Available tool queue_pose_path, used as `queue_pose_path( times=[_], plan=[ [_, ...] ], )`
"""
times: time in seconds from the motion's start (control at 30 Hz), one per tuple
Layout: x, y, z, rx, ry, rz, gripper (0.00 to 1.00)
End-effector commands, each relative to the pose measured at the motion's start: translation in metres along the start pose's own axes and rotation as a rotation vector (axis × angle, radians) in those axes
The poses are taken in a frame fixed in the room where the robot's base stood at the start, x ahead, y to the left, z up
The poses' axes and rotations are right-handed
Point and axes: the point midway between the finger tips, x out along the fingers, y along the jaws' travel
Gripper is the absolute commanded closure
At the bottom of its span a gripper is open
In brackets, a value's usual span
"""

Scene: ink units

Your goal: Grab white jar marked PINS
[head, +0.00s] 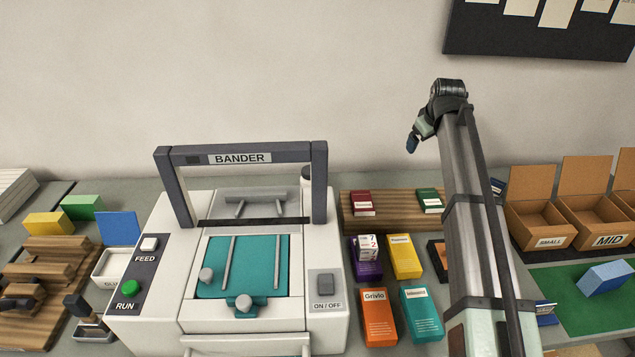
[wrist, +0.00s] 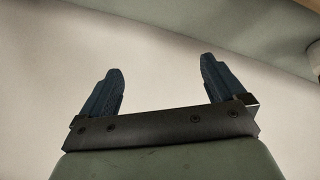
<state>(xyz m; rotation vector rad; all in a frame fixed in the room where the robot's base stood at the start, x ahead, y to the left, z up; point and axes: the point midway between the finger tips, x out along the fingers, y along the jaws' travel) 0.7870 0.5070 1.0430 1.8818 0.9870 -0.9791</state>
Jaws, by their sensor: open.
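I cannot make out a white jar marked PINS in either view. A small pale thing with a dark top (head: 306,179) stands behind the right post of the bander, mostly hidden; no label shows on it. My gripper (head: 412,143) is raised in front of the wall, above the back of the bench. In the wrist view its two fingers (wrist: 160,78) are apart with nothing between them. A pale and brown thing (wrist: 315,58) is cut off at that view's right edge; I cannot tell what it is.
The bander machine (head: 328,315) fills the middle left. A white bin (head: 110,267) with a blue lid stands left of it. Several coloured boxes, including an orange one (head: 379,318), stand right of it. Cardboard boxes (head: 540,222) and a green mat (head: 560,292) lie further right.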

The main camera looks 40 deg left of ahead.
Motion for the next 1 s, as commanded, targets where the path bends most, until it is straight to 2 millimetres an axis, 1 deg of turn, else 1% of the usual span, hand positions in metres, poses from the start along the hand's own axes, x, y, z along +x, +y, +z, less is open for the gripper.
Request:
queue_pose_path(
  times=[0.03, 0.07, 0.1, 0.17, 0.2, 0.27, 0.3, 0.4, 0.43, 0.53, 0.6, 0.67, 0.77, 1.0],
  plan=[
    [0.000, -0.031, -0.018, -0.040, 0.006, -0.051, 0.03],
    [-0.001, -0.049, -0.027, -0.065, 0.008, -0.082, 0.03],
    [-0.003, -0.073, -0.038, -0.097, 0.012, -0.123, 0.03],
    [-0.006, -0.109, -0.053, -0.147, 0.018, -0.184, 0.03],
    [-0.008, -0.132, -0.063, -0.178, 0.021, -0.223, 0.03],
    [-0.013, -0.164, -0.074, -0.225, 0.026, -0.279, 0.03],
    [-0.017, -0.185, -0.081, -0.253, 0.029, -0.314, 0.03],
    [-0.025, -0.226, -0.093, -0.315, 0.035, -0.385, 0.03],
    [-0.027, -0.236, -0.096, -0.330, 0.038, -0.402, 0.03],
    [-0.033, -0.261, -0.102, -0.367, 0.041, -0.445, 0.03],
    [-0.034, -0.270, -0.104, -0.382, 0.043, -0.461, 0.03],
    [-0.033, -0.275, -0.104, -0.389, 0.043, -0.469, 0.03],
    [-0.024, -0.282, -0.104, -0.392, 0.042, -0.473, 0.03],
    [0.012, -0.299, -0.102, -0.391, 0.041, -0.472, 0.03]
  ],
)
